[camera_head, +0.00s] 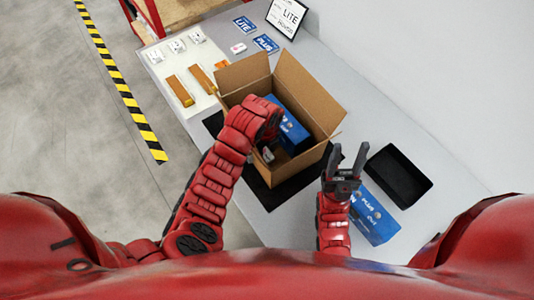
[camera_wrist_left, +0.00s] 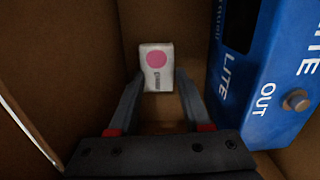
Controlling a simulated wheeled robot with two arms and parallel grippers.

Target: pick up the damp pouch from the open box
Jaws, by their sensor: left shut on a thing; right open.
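The damp pouch (camera_wrist_left: 157,68), a small white packet with a pink dot and dark print, is inside the open cardboard box (camera_head: 312,85). In the left wrist view my left gripper (camera_wrist_left: 159,88) is shut on it, one finger at each side. In the head view my left arm reaches down into the box, and its wrist hides most of the gripper. A blue analyser (camera_wrist_left: 262,75) marked LITE and OUT stands in the box to the right of the pouch. My right gripper (camera_head: 346,163) is open and empty, outside the box at its lower right.
A black tray (camera_head: 399,176) and a blue PLUS box (camera_head: 375,215) lie right of my right gripper. The box stands on a black mat (camera_head: 283,193). Orange bars (camera_head: 180,91) and white packets (camera_head: 177,46) lie at the left. A framed sign (camera_head: 287,16) stands at the back.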

